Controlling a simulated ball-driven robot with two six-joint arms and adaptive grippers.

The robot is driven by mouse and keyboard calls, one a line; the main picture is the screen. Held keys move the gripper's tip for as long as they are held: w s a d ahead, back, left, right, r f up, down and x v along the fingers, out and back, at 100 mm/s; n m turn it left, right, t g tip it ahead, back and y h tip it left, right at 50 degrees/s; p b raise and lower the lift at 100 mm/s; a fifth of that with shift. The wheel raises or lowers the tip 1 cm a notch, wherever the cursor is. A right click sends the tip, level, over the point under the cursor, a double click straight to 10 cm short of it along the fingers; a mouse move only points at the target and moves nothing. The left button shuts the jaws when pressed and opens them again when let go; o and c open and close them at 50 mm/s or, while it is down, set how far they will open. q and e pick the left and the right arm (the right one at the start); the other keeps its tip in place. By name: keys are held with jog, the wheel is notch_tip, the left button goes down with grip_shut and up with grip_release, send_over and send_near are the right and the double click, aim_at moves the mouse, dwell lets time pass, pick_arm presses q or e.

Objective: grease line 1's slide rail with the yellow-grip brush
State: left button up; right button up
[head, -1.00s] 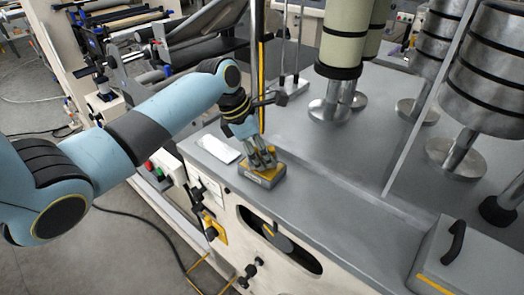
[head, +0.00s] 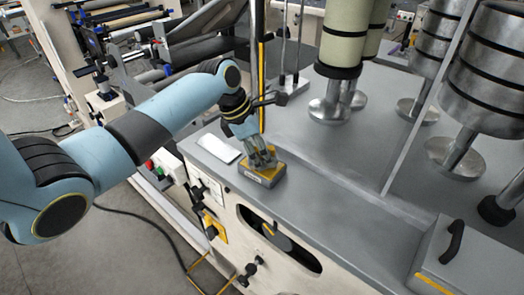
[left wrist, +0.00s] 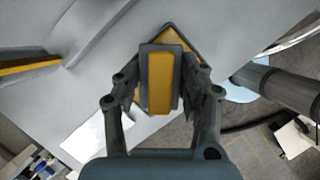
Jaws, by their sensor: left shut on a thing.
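My left gripper (head: 262,160) reaches down over the machine's grey top, onto a small grey block with a yellow top (head: 263,178). In the left wrist view its fingers (left wrist: 160,90) are shut on a narrow dark-edged piece with a yellow face, which looks like the yellow-grip brush (left wrist: 159,82). Behind this piece shows the larger yellow-topped block (left wrist: 186,46). The bristles are hidden, and I cannot tell whether the brush touches the block. I cannot tell for certain which part is line 1's slide rail. My right gripper is not in view.
A dark post with a yellow stripe (head: 261,70) stands behind the gripper. A white sheet (head: 218,148) lies left of the block. Upright rolls (head: 345,40) stand further back, and a grey box with a black handle (head: 470,262) is at the right. Grey top between is clear.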

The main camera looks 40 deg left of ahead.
aim_at(271, 147)
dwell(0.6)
pick_arm(q)
jog(key=shift+s+f+p, duration=0.1)
jog(key=shift+p, duration=0.3)
dwell(0.3)
dwell(0.4)
notch_tip(271, 147, up, 2)
jog(key=shift+r+p, duration=0.1)
jog(key=shift+p, duration=0.5)
jog(key=shift+r, duration=2.5)
